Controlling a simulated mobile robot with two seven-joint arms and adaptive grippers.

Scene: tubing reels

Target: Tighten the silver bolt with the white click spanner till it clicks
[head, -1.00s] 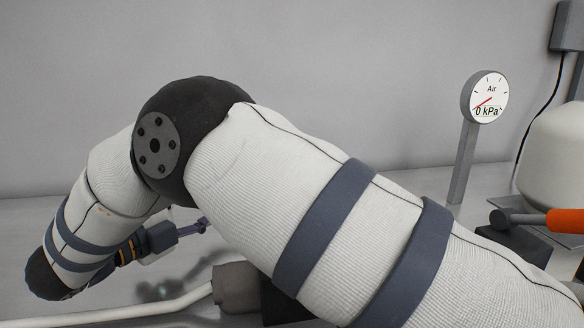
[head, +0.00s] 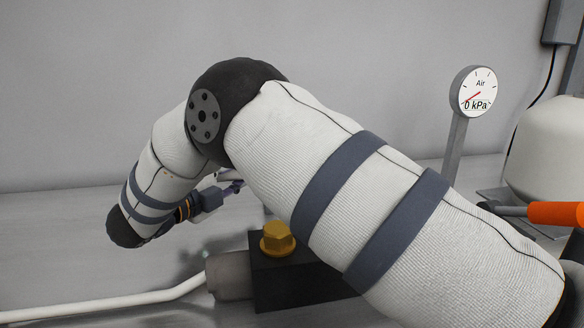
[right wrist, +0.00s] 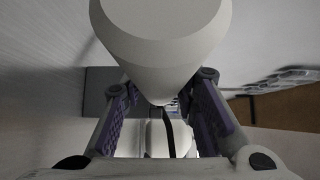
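A gold-coloured bolt (head: 277,240) stands on a dark block (head: 295,280) in the head view; I see no silver bolt. My right arm crosses the head view, and its gripper (head: 232,188) is up and left of the gold bolt, mostly hidden behind the arm. In the right wrist view a large pale tapered body (right wrist: 162,45) fills the top, narrowing down between the purple-padded fingers of my right gripper (right wrist: 166,105). I cannot tell if it is the white spanner or if the fingers grip it. My left gripper is not in view.
A white tube (head: 110,308) runs into a grey fitting (head: 228,275) beside the dark block. An air gauge (head: 474,92) reading 0 kPa stands at the right, near a white tank (head: 550,150) and an orange-handled tool (head: 553,214).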

